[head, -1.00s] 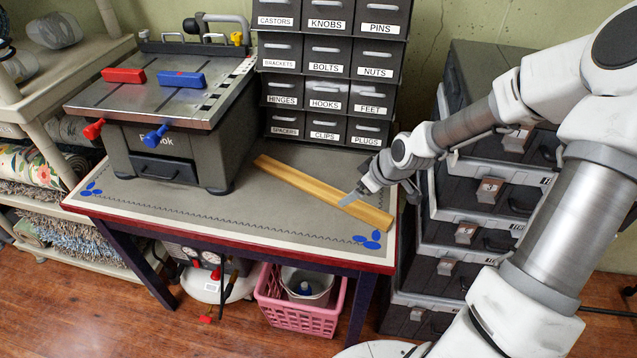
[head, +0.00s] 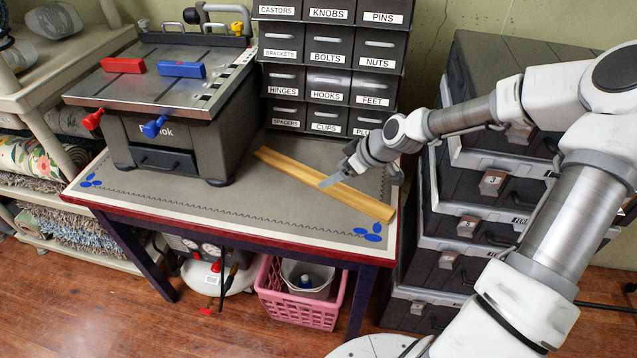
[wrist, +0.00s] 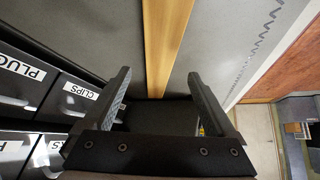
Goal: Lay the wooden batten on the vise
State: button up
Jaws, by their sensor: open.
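The wooden batten (head: 285,167) is a long, light strip lying flat on the grey mat of the workbench, slanting from back left to front right. My gripper (head: 332,181) is over its middle, open and empty. In the wrist view the batten (wrist: 166,40) runs between the two spread fingers of my gripper (wrist: 158,78). I cannot tell the height gap. A grey machine (head: 200,142) with a steel top stands at the bench's left. It carries a red block (head: 122,65), a blue block (head: 182,69) and matching knobs. I see no separate vise and cannot confirm this is it.
A labelled drawer cabinet (head: 328,60) stands at the back of the bench, close behind my gripper. Stacked dark cases (head: 480,190) stand to the right. A shelf (head: 70,95) with rolled rugs is on the left. The front strip of the mat (head: 230,215) is clear.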

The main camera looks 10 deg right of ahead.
aim_at(320, 179)
jog(key=b+x, duration=0.2)
jog(key=x, duration=0.3)
jog(key=shift+w+a, duration=0.1)
jog(key=shift+a, duration=0.05)
grip_shut()
dwell(0.4)
